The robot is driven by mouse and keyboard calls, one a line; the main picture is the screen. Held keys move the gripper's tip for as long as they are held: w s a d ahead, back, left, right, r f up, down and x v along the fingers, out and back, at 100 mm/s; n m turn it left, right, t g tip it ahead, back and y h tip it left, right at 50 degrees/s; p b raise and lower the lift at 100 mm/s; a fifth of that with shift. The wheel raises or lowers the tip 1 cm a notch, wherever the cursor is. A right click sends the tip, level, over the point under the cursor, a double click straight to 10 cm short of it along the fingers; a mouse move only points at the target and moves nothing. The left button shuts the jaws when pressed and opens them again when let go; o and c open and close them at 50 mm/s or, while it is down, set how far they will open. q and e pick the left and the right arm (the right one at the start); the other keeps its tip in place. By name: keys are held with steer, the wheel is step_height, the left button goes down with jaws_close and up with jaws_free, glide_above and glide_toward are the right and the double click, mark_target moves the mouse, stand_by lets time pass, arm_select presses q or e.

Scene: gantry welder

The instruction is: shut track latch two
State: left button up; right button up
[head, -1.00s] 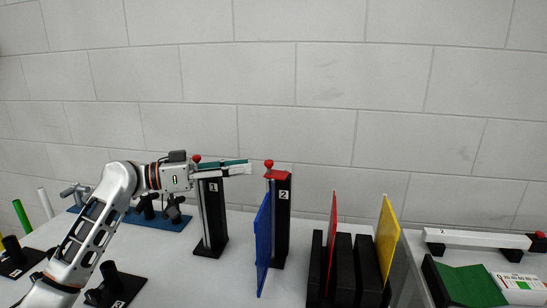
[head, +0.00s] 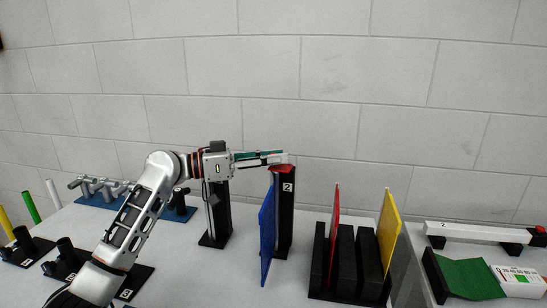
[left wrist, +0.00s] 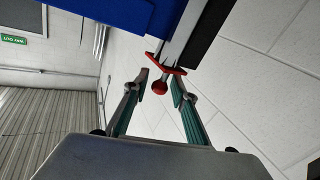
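Track latch two is the black post (head: 285,215) labelled 2, with a red plate (head: 283,170) at its top. Its red ball knob is hidden behind my left gripper in the head view. In the left wrist view the red knob (left wrist: 159,87) sits between the tips of the two fingers, beyond the red plate's (left wrist: 166,65) near edge. My left gripper (head: 284,158) is level at the top of post two. In the left wrist view its fingers (left wrist: 160,84) are apart, with gaps beside the knob. My right gripper is not in view.
A blue panel (head: 267,232) stands just left of post two. Post one (head: 218,215) is behind my left arm. A black rack (head: 345,262) with red (head: 333,235) and yellow (head: 388,230) panels stands to the right. A green-lined tray (head: 468,278) lies far right.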

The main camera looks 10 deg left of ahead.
arm_select(q)
jaws_close()
steer(key=shift+s+d+n+t+y+p, duration=0.15)
steer(key=shift+s+n+t+y+p, duration=0.1)
steer(key=shift+n+t+y+p, duration=0.55)
steer(key=shift+t, duration=0.3)
steer(key=shift+o, duration=2.4)
jaws_free()
steer(key=v, duration=1.2)
steer(key=shift+f, duration=0.1)
